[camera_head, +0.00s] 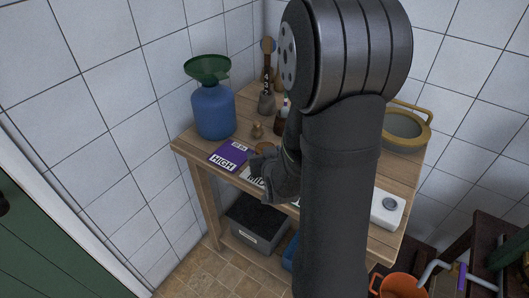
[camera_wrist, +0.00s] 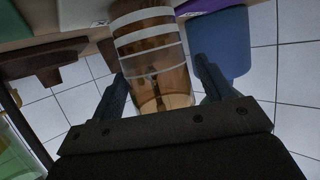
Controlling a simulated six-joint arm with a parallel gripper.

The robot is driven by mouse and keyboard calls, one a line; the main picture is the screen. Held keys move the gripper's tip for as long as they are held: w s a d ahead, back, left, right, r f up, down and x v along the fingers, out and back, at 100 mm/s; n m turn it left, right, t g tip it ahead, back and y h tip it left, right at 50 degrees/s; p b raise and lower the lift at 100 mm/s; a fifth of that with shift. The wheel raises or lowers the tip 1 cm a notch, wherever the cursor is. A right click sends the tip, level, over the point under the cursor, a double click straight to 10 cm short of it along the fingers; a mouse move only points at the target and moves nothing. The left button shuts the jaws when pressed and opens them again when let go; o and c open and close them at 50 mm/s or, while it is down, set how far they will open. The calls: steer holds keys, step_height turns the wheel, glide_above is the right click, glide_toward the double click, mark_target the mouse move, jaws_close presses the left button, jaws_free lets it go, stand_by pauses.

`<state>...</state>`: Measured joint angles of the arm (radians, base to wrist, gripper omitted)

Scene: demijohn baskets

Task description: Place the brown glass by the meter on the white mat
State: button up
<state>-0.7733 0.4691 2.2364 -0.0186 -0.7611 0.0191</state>
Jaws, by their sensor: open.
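A brown-tinted clear glass with white bands (camera_wrist: 155,60) fills the middle of the wrist view, between the two fingers of my gripper (camera_wrist: 163,85). The fingers are open, one on each side; whether either touches the glass is unclear. In the head view my gripper (camera_head: 270,172) is low over the table's front edge, beside a small brown object (camera_head: 263,147) that may be this glass. A white mat lettered partly "MID" (camera_head: 251,177) lies under my gripper, mostly hidden. An upright instrument with dark digits (camera_head: 266,84), perhaps the meter, stands at the back.
A blue demijohn (camera_head: 213,112) with a green funnel (camera_head: 207,68) stands at the left. A purple "HIGH" mat (camera_head: 229,156) lies before it. A small brown bottle (camera_head: 280,122) stands behind my gripper. A white box with a dial (camera_head: 388,209) is right. My arm hides the table's middle.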

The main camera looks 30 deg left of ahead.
steer(key=v, duration=1.1)
steer(key=shift+w+a, duration=0.1)
steer(key=x, duration=1.1)
steer(key=shift+w+a+f, duration=0.2)
steer(key=shift+w+a, duration=0.05)
steer(key=shift+f, duration=0.15)
